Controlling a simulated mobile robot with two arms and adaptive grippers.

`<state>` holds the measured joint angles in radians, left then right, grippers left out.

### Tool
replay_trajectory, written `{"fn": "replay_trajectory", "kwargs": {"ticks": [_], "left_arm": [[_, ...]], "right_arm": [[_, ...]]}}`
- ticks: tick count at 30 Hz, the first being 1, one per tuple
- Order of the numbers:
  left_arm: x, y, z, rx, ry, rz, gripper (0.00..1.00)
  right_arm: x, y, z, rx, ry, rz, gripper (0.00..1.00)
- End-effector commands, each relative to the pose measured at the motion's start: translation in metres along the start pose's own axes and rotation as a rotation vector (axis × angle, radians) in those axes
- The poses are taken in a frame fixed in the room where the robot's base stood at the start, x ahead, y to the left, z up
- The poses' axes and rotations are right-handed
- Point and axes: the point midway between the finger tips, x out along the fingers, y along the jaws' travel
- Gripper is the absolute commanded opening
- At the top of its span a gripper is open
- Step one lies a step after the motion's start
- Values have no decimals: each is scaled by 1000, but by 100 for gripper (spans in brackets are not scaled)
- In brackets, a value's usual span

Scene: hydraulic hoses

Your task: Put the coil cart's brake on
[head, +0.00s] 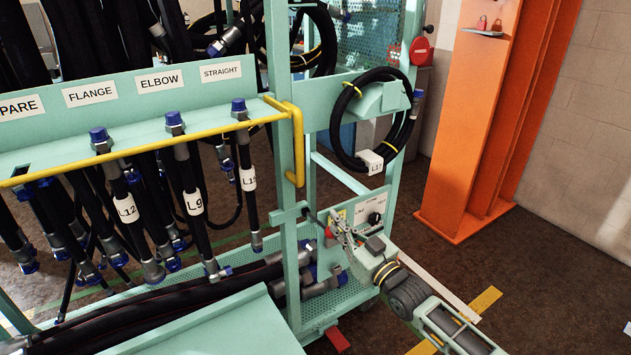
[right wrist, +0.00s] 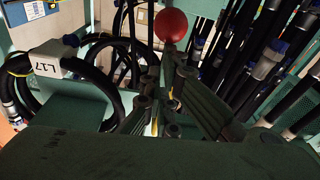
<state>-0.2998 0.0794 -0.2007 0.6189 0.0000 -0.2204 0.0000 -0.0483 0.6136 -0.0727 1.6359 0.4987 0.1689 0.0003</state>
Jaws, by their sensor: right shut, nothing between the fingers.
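The coil cart is a pale green steel frame (head: 291,180) with a yellow handle rail. A dark lever with a red ball knob (head: 328,233) sits at its near corner post; the red ball (right wrist: 171,25) also shows at the top of the right wrist view. My right gripper (head: 338,228) is shut and empty, its fingertips close beside the knob in the head view. In the right wrist view its fingers (right wrist: 163,95) lie below the ball; I cannot tell whether they touch. A red pedal-like piece (head: 337,340) shows low on the cart. My left gripper is not in view.
Hoses tagged L12, L9 and others hang from the labelled rack (head: 140,92). A coiled hose tagged L17 (head: 371,161) hangs behind my right gripper. A panel with a black dial (head: 375,218) is close by. An orange column (head: 470,130) stands right; floor beside it is open.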

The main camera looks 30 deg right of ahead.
Motion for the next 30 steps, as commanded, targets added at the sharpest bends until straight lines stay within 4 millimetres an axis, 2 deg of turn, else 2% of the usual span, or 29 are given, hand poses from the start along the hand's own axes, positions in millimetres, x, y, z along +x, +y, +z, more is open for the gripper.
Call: {"fn": "replay_trajectory", "kwargs": {"ticks": [3,12,30], "left_arm": [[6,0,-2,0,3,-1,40],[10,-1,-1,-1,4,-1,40],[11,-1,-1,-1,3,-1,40]], "right_arm": [[-6,-1,13,1,-2,1,0],[-14,-3,29,1,-3,0,0],[-16,-4,35,2,-13,0,0]]}}
